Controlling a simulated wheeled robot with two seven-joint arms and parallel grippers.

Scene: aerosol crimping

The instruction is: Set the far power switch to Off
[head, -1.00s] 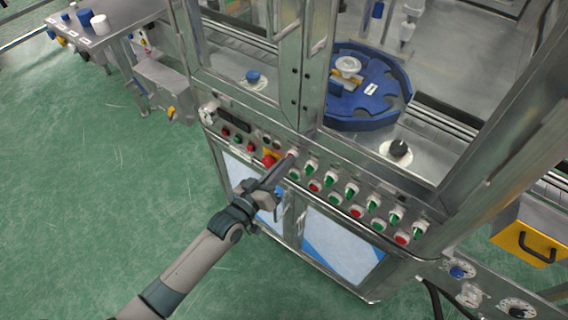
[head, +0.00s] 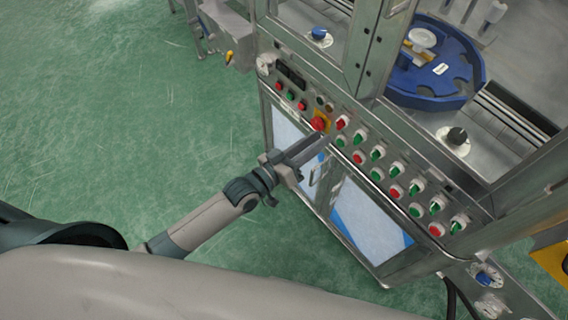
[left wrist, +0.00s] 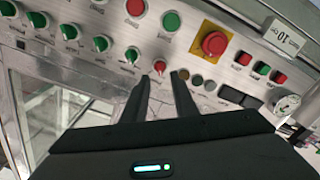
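The control panel has a row of rotary switches. The one at the far end, beside the emergency stop, has a red handle (head: 341,122); it shows in the left wrist view just beyond my fingertips (left wrist: 160,67). The other switches in that row, such as the neighbouring one (head: 360,137), have green handles. My left gripper (head: 324,138) is just in front of the red-handled switch, with a small gap. In the left wrist view its two fingers (left wrist: 160,77) are apart with nothing between them. My right gripper is not in view.
A red emergency stop on a yellow plate (head: 318,124) sits close beside the far switch. Red and green push buttons (head: 359,158) lie below the switches. A blue star wheel (head: 432,80) is inside the machine frame. Green floor (head: 120,130) is free at left.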

